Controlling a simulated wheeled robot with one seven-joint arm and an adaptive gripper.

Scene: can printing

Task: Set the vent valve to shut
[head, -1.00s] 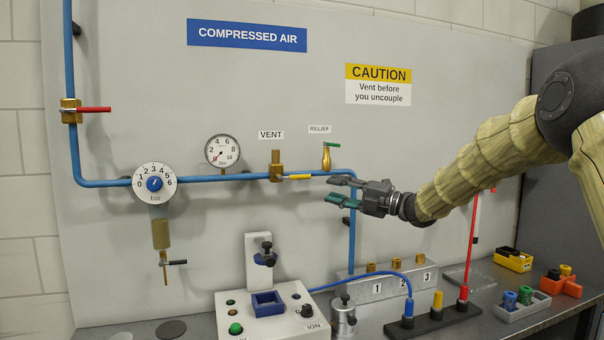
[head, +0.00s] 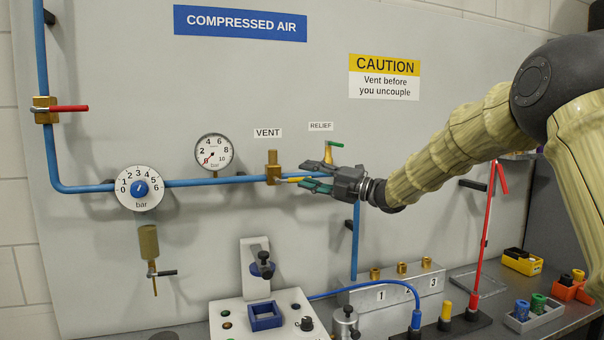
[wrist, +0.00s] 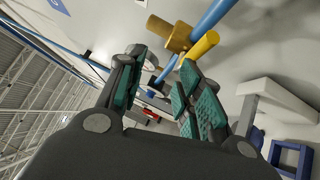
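The brass vent valve (head: 273,172) sits on the blue pipe under the VENT label. Its yellow handle (head: 288,180) points right, along the pipe. My gripper (head: 308,180) is at the handle's right end, with its green-padded fingers pointing left toward the valve. In the wrist view the fingers are spread with a gap between them. The yellow handle (wrist: 203,45) shows just beyond the right finger's tip there, and the brass valve body (wrist: 168,33) is past it. I cannot tell whether a finger touches the handle.
The relief valve (head: 328,153) with a green lever stands just above my gripper. A pressure gauge (head: 214,152), a regulator dial (head: 139,188) and a red-handled valve (head: 45,110) are to the left. A control box (head: 240,313) and a numbered metal block (head: 395,290) stand below.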

